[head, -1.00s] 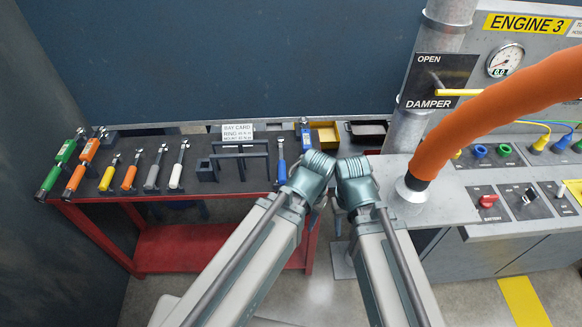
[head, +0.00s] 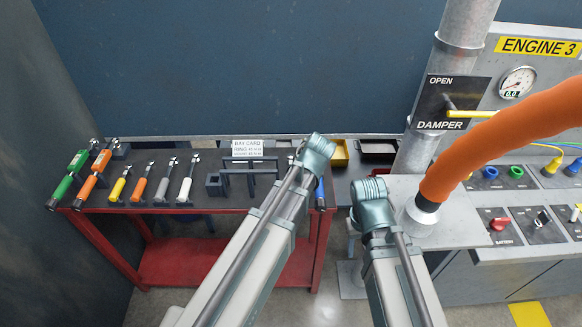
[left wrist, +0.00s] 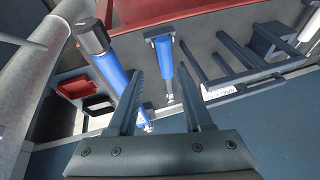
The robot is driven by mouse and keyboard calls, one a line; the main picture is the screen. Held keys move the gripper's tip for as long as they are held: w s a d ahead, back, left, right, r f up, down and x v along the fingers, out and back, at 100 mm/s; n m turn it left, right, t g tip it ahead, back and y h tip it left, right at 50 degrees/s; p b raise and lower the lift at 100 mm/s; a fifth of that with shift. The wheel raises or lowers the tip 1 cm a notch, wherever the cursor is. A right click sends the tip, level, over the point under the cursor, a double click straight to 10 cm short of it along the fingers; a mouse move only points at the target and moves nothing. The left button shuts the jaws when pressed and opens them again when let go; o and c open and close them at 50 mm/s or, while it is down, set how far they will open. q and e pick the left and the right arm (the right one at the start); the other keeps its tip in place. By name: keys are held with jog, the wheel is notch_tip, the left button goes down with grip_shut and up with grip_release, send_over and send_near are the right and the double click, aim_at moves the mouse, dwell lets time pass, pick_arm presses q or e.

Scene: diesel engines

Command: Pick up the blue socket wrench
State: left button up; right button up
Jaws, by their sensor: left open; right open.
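The smaller blue socket wrench (left wrist: 166,68) shows in the left wrist view, its blue handle between the open fingers of my left gripper (left wrist: 160,76). The fingers appear apart from it; how far they are from it is hard to tell. In the head view my left arm hides most of this wrench. A larger blue wrench (left wrist: 112,72) with a dark end lies beside it, on the outer side of one finger. Its lower handle also shows in the head view (head: 319,191). My right gripper (head: 369,190) is in front of the bench, holding nothing visible.
The dark bench top (head: 222,200) carries green, orange, yellow, grey and white-handled wrenches at left. A dark rack (head: 248,176) and a bay card (head: 247,149) stand beside the blue wrenches. A yellow bin (head: 340,155) is behind. A thick orange hose (head: 500,140) crosses the right side.

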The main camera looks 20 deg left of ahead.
pick_arm(q)
jog(key=shift+n, duration=0.3)
jog(key=w+a+f+b, duration=0.1)
jog(key=f+b, duration=0.1)
jog(key=w+a+f+b, duration=0.1)
jog(key=w+f+b, duration=0.1)
jog(key=w+a+f+b, duration=0.1)
jog(key=f+b, duration=0.1)
jog(key=b, duration=0.1)
jog(key=shift+w+a, duration=0.15)
jog(key=shift+a, duration=0.05)
jog(key=shift+w+a+f+b, duration=0.15)
jog(key=shift+f+b, duration=0.05)
jog(key=shift+b, duration=0.1)
pick_arm(e)
notch_tip(320, 180, down, 7)
jog(key=shift+r, duration=0.15)
pick_arm(q)
jog(key=b+x, duration=0.4)
jog(key=x, duration=0.1)
jog(key=shift+w+b, duration=0.35)
jog(key=shift+w, duration=0.1)
pick_arm(e)
notch_tip(320, 180, down, 4)
jog(key=shift+f, duration=0.25)
pick_arm(q)
jog(key=shift+c, duration=0.2)
grip_shut()
